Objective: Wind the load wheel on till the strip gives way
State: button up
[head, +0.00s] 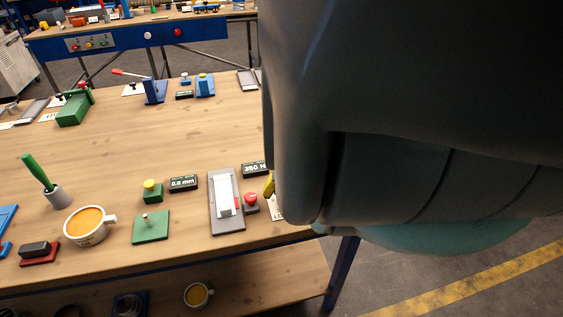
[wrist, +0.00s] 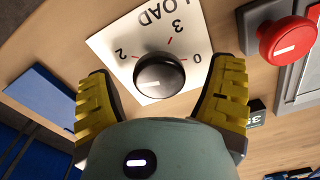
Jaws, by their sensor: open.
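The load wheel (wrist: 160,75) is a black knob on a white card (wrist: 128,48) marked LOAD, with 0, 2, 3 and a red tick by the 3. My gripper (wrist: 165,68) is open, its yellow fingers on either side of the knob, with gaps visible on both sides. In the head view my arm hides the knob; a yellow finger (head: 269,186) and a sliver of card show. A grey fixture (head: 213,209) holds a long white piece (head: 225,193) with a red mark beside it; I cannot tell the strip's state. A display (head: 255,169) reads in N, its digits unclear.
A red button (head: 251,202) stands between fixture and card, close to my right finger in the wrist view (wrist: 287,40).

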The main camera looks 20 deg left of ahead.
aim_at(288, 192)
jog(key=n+p, duration=0.1)
jog(key=n, duration=0.3)
jog(key=shift+d+n, duration=0.15)
jog(key=shift+n, duration=0.15)
jog(key=n, duration=0.5)
jog(key=shift+w+r, duration=0.1)
jog(key=shift+r, duration=1.4)
notch_tip(288, 192, up, 13)
jog(key=p, duration=0.5)
jog(key=w+a+r+m+t+y+p, duration=0.4)
jog(key=w+a+r+t+y+p, duration=0.3)
jog(key=w+a+r, duration=0.3)
jog(key=shift+w+a+r, duration=0.35)
jog(key=shift+w+a, duration=0.85)
jog(key=shift+a, duration=0.85)
